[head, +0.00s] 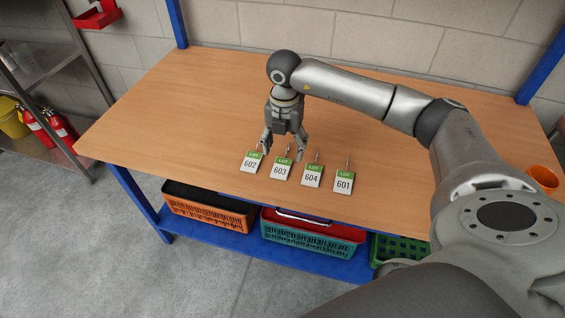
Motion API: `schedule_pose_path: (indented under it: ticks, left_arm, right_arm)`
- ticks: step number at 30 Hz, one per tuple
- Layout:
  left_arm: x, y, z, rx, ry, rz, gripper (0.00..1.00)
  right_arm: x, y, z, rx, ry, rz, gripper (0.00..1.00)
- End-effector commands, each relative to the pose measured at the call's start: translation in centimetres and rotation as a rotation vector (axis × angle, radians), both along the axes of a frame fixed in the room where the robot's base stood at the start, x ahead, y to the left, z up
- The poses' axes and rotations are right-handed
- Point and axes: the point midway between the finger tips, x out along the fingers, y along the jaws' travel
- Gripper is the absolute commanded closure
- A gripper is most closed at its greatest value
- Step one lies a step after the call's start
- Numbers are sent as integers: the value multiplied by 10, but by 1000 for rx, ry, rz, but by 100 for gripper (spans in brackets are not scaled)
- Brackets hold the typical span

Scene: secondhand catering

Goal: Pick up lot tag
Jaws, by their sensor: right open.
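Several white lot tags with green tops stand in a row near the front edge of the wooden table (190,95). From left to right they are tag 602 (251,163), tag 603 (281,171), tag 604 (311,178) and tag 601 (344,183). Small metal clips or hooks stick up behind them. My right gripper (283,146) points down with its fingers apart, just behind tags 602 and 603. No tag is seen between its fingers. Whether a finger touches a tag cannot be told. My left gripper is not in view.
An orange cup (542,178) stands at the table's right end. Orange (207,214), teal (300,238) and green (392,248) crates sit on the blue lower shelf. A metal rack (48,75) stands at left. The table's left part is clear.

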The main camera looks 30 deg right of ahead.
Motion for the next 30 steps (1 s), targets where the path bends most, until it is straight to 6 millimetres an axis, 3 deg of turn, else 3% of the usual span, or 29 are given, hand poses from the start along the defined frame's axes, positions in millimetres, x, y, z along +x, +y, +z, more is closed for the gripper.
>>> schedule_pose_path:
  ticks: [9, 19, 28, 30]
  left_arm:
    - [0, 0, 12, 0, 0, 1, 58]
    - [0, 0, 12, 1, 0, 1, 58]
    - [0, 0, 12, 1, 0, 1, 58]
    - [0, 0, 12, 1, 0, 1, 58]
  right_arm:
    - [-1, 6, -43, 0, 4, 1, 34]
    - [-1, 6, -50, 2, 1, 2, 35]
    - [-1, 6, -50, 2, 1, 2, 74]
    - [-1, 6, -50, 2, 1, 2, 75]
